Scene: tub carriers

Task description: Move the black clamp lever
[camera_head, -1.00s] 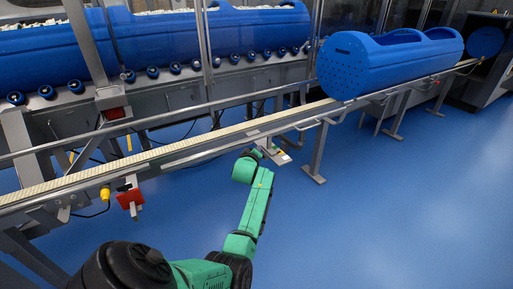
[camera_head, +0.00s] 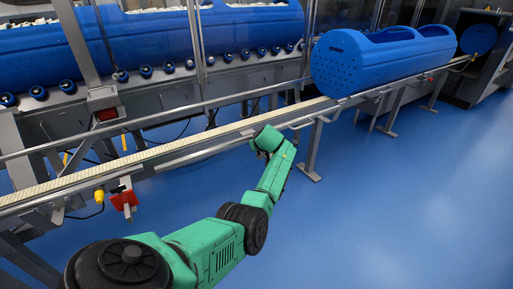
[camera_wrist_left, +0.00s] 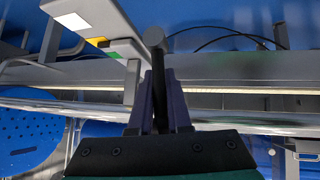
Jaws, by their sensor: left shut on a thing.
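The black clamp lever (camera_wrist_left: 154,40) shows in the left wrist view as a dark rod with a rounded end, standing up between the fingers of my left gripper (camera_wrist_left: 160,88). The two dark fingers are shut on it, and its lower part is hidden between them. In the head view my green left arm reaches up to the conveyor's near rail; the wrist hides the gripper and lever there. My right gripper is in neither view.
A long conveyor (camera_head: 150,155) with a pale belt runs across the head view. A perforated blue tub (camera_head: 345,68) lies on it at the right. A red box (camera_head: 124,200) hangs below the rail. The blue floor (camera_head: 400,220) is clear at the right.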

